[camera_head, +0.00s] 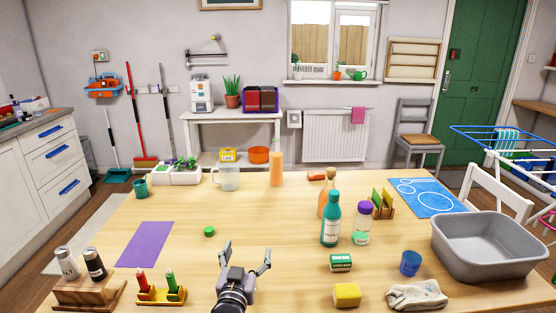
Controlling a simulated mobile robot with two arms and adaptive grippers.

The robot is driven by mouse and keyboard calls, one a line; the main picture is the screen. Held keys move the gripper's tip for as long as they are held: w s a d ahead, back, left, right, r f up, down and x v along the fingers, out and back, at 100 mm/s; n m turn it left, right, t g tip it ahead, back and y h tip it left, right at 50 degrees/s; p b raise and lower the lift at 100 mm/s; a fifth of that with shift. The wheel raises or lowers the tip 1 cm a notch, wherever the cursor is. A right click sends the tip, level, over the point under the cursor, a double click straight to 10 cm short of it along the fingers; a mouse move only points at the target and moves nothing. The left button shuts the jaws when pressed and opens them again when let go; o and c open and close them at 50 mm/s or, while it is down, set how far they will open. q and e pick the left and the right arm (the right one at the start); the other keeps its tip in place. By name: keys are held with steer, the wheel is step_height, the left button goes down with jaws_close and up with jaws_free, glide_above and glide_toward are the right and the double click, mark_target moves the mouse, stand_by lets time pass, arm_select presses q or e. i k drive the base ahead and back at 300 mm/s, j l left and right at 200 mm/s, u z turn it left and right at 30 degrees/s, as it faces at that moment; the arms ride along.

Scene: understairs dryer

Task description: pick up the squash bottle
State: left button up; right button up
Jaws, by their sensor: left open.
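A tall orange bottle (276,167), which looks like the squash bottle, stands upright near the far edge of the wooden table, and no label can be read on it. A teal bottle (330,227) with a pale label stands upright nearer, right of centre. A peach-orange bottle (322,203) stands just behind it and is partly hidden by it. My left gripper (247,255) is at the near middle of the table, fingers spread and empty, well short of all these bottles. My right gripper does not show.
A glass jug (228,179) stands left of the orange bottle. A purple-lidded jar (362,225) is beside the teal bottle. A green lid-like piece (209,232) lies ahead of my gripper. A grey basin (490,270) fills the right. The table's middle is mostly clear.

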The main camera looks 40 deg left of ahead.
mark_target(276, 151)
steer(key=i+j, duration=1.15)
steer(key=i, duration=0.1)
